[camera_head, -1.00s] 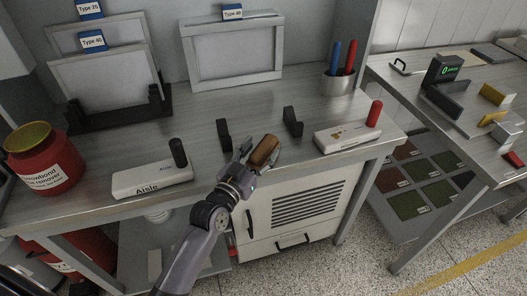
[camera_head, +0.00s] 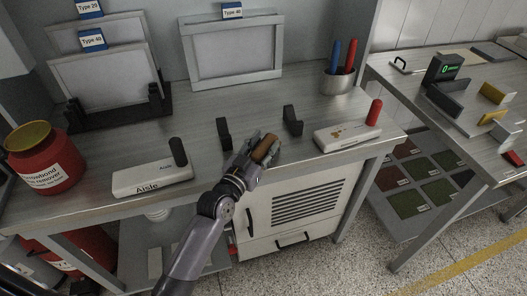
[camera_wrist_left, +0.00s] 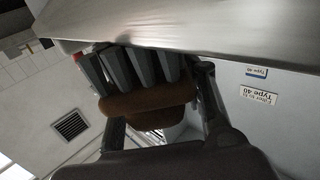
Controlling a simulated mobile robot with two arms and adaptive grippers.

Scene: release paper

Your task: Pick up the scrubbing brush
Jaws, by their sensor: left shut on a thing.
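The scrubbing brush (camera_head: 266,148) has a brown body and is held near the front edge of the workbench, between two dark upright brackets. My left gripper (camera_head: 256,158) is shut on it, with its fingers on either side. In the left wrist view, the brown brush (camera_wrist_left: 150,104) lies between the gripper's fingers (camera_wrist_left: 160,112), with thick grey tufts on its upper side in the picture. The brush's lower side in the head view is hidden by the gripper. My right gripper is not in view.
The dark brackets (camera_head: 224,134) and (camera_head: 292,121) flank the brush. A white block with a black handle (camera_head: 152,178) and one with a red handle (camera_head: 346,136) stand at the sides. A pen cup (camera_head: 337,82), framed screens (camera_head: 232,55) and a red can (camera_head: 45,160) also occupy the bench.

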